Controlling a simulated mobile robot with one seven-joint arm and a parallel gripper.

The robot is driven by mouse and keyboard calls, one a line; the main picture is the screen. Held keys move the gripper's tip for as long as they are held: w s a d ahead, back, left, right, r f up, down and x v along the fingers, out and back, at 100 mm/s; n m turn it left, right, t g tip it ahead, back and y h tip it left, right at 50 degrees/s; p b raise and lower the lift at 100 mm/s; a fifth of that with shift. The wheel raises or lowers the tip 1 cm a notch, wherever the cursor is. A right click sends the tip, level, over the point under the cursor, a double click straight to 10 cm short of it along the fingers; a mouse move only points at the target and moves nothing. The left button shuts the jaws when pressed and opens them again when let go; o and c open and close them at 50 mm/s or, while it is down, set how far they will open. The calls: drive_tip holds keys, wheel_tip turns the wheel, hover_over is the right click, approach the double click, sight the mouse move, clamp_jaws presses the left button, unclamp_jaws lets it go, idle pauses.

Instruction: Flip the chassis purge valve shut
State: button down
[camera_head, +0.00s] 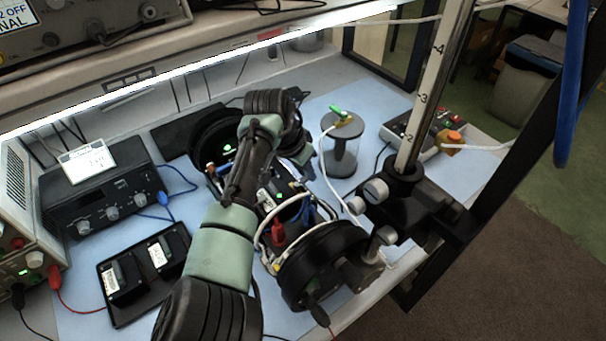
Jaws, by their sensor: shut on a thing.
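The chassis is a long cylinder-like body with a black round end flange (318,268) at the front and a second dark flange (207,140) at the back. Wires, white hoses and a red part (278,232) show between them. I cannot tell which part is the purge valve. My arm reaches over the chassis from the bottom. My gripper (303,158) points down over its back half, left of a clear jar. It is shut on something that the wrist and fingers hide. A green-handled valve (341,113) sits on the jar's lid.
The clear jar (340,158) with a dark lid stands right of my gripper. A scale-marked post (424,90) with a black clamp rises at the right. A control box with buttons (425,130) is behind it. Instruments (98,195) and a black tray (122,312) fill the left.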

drive_tip(key=shift+s+d+m+g+h+b, duration=0.1)
drive_tip(key=shift+d+m+g+h+b, duration=0.05)
drive_tip(key=shift+m+b, duration=0.4)
drive_tip(key=shift+s+d+m+g+h+b, duration=0.1)
drive_tip(key=shift+m+g+h+b, duration=0.05)
drive_tip(key=shift+m+b, duration=0.4)
drive_tip(key=shift+m, duration=0.3)
drive_tip(key=c, duration=0.8)
unclamp_jaws()
drive_tip(key=b+v, duration=0.1)
drive_tip(key=v, duration=1.2)
drive_tip(key=shift+b, duration=0.35)
drive_tip(key=shift+w, duration=0.1)
